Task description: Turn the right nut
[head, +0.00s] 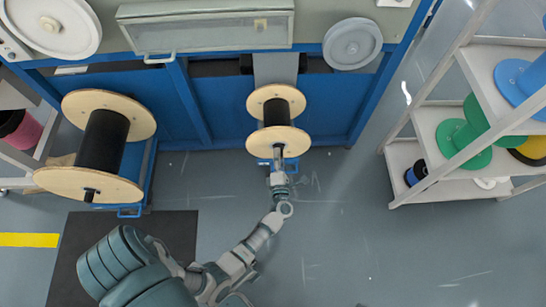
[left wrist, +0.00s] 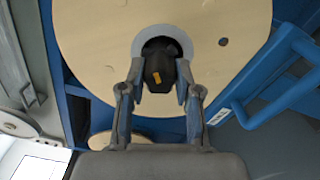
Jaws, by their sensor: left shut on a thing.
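The smaller wooden spool (head: 279,142) with a black core stands in the middle of the head view, against the blue machine. In the left wrist view its pale round flange (left wrist: 85,35) fills the upper part. A dark nut (left wrist: 158,72) with an orange mark sits at the flange's centre, in a grey ring. My left gripper (left wrist: 157,95) has one finger on each side of this nut and is shut on it. In the head view my left gripper (head: 278,164) reaches the spool's near end, where the nut is mostly hidden. My right gripper is not in view.
A larger wooden spool (head: 105,140) with a black core stands at left on a blue frame. White shelves (head: 425,128) with green and blue reels (head: 462,135) stand at right. The floor (head: 350,230) between my arm and the shelves is clear.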

